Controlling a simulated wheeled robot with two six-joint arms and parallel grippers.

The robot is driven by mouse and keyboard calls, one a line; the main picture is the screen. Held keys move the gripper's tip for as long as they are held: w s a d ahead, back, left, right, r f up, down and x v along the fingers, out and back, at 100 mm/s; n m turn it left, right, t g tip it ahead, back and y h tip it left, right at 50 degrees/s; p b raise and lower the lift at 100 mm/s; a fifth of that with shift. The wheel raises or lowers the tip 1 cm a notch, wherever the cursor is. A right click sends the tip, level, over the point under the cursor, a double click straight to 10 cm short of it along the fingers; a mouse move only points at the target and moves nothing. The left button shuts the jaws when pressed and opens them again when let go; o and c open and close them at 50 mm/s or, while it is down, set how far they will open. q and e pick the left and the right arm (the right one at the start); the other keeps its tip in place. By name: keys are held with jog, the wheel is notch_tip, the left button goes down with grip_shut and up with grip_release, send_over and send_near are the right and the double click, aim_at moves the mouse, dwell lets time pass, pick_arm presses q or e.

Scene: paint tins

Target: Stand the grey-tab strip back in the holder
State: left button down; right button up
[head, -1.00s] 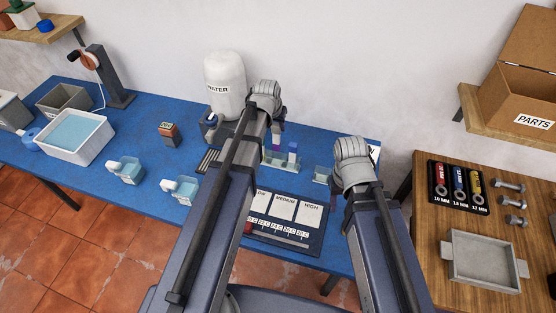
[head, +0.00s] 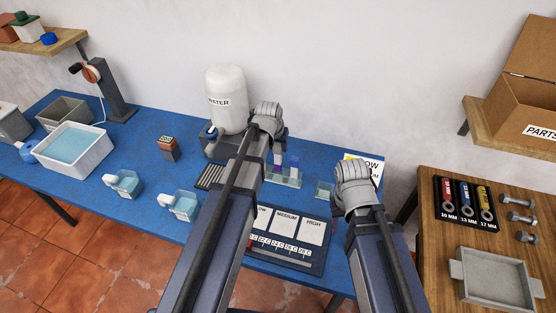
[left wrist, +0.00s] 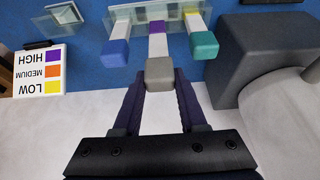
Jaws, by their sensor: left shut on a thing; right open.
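My left gripper (left wrist: 160,78) is shut on the grey-tab strip (left wrist: 158,46), a white strip with a purple pad at its far end. The glass holder (left wrist: 145,13) stands just beyond, with a blue-tab strip (left wrist: 116,48) and a teal-tab strip (left wrist: 203,44) in it. The held strip lies between these two; its purple end overlaps the holder's rim in the left wrist view, and I cannot tell whether it is inside. In the head view the holder (head: 284,180) sits right of my left wrist, which hides the gripper. My right arm hides its own gripper.
A small glass dish (head: 325,190) stands right of the holder. A dark chart board (head: 288,258) lies in front. A LOW-MEDIUM-HIGH colour card (left wrist: 38,72) stands behind to the right in the head view. A white water tank (head: 227,100) stands behind my left arm.

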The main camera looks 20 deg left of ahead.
aim_at(278, 154)
pick_arm(q)
jog(key=shift+f+b, duration=2.2)
jog(key=shift+b, duration=0.05)
jog(key=shift+f, duration=0.2)
jog(key=shift+c, duration=2.3)
grip_release()
jog(key=shift+r, duration=0.15)
jog(key=p+v, duration=0.4)
jog(key=v, duration=0.1)
jog(key=p+v, duration=0.2)
jog(key=shift+s+r+p, duration=0.2)
jog(key=shift+s+p, duration=0.2)
jog(key=s+d+m+g, duration=0.1)
jog(key=s+d+g, duration=0.1)
jog(key=s+d, duration=0.4)
jog(key=s+d+f+m+g+y, duration=0.1)
jog(key=s+d, duration=0.6)
jog(key=s, duration=0.7)
jog(key=shift+s+d+f+m+g+y, duration=0.15)
jog(key=shift+s+f+m+g+y, duration=0.15)
jog(key=shift+m+g, duration=0.5)
